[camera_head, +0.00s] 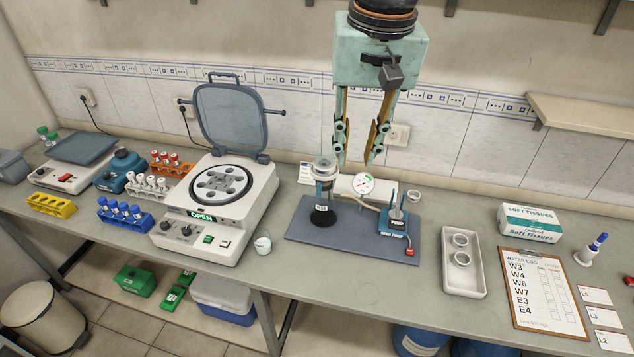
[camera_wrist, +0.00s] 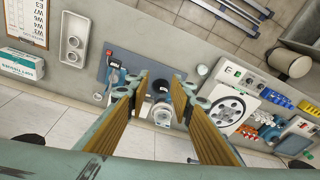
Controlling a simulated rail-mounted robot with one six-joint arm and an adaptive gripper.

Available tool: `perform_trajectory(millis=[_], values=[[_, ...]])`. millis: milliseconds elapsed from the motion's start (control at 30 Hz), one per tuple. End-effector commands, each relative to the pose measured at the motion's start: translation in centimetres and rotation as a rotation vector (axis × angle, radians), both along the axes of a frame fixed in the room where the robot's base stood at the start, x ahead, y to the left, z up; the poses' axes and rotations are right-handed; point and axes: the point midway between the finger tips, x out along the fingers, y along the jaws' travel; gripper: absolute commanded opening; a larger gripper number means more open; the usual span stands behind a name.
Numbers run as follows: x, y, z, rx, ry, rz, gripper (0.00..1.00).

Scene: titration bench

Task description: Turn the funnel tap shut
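The filter funnel (camera_head: 324,168) is a clear, pale-rimmed cup on a blue-grey stem, standing upright over a dark-based vessel (camera_head: 322,216) on the left part of a blue-grey mat (camera_head: 298,228). In the wrist view the funnel (camera_wrist: 162,113) shows between my fingers. I cannot make out its tap or which way a handle points. My gripper (camera_head: 356,160) is open and empty, fingers pointing down, above and slightly right of the funnel in the head view. In the wrist view my gripper's two fingers (camera_wrist: 162,78) are wide apart with nothing between their pads.
A round gauge (camera_head: 363,184) and a blue pump unit (camera_head: 393,222) with a hose stand right of the funnel. A centrifuge (camera_head: 215,205) with raised lid and a small beaker (camera_head: 262,244) are left. A white tray (camera_head: 462,280) is right. The front counter is mostly clear.

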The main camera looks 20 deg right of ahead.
Motion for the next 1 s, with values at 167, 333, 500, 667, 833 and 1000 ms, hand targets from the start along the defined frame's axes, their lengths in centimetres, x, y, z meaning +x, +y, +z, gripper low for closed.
perform_trajectory(millis=[167,333,500,667,833,1000], values=[[2.7,0.0,-0.4,0.004,0.021,-0.029,0.22],[5.0,0.0,-1.1,0.009,0.04,-0.056,0.22],[7.4,-0.1,-1.9,0.013,0.056,-0.084,0.22],[9.4,-0.1,-2.9,0.017,0.073,-0.111,0.22],[11.6,-0.1,-4.1,0.019,0.091,-0.139,0.22],[13.7,-0.1,-5.5,0.022,0.109,-0.168,0.22]])
